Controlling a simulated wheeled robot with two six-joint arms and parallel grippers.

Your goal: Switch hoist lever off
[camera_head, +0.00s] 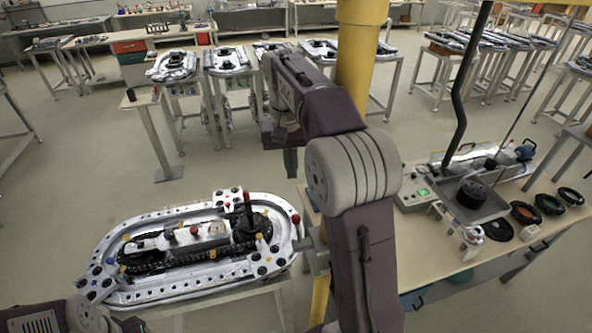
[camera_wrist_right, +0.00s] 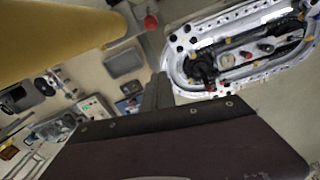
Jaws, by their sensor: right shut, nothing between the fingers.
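A red ball knob (camera_head: 296,219), apparently the hoist lever's, shows beside the right end of the ring track in the head view. In the wrist view the red knob (camera_wrist_right: 151,22) is near the top, between the yellow hoist post and the track. My right gripper (camera_head: 290,170) is shut and empty, pointing down in the air left of the yellow post (camera_head: 358,60). In the wrist view its fingers (camera_wrist_right: 158,80) are together, well apart from the knob. The lever's mount is partly hidden behind my right arm. My left arm shows at the lower left; its gripper is out of view.
The ring track (camera_head: 150,222) lies on a stand at the lower left. A workbench (camera_head: 420,250) with a control box (camera_head: 415,188), a dark round part and several rings is at the right. The yellow post stands close to my right arm. Open floor lies behind the track.

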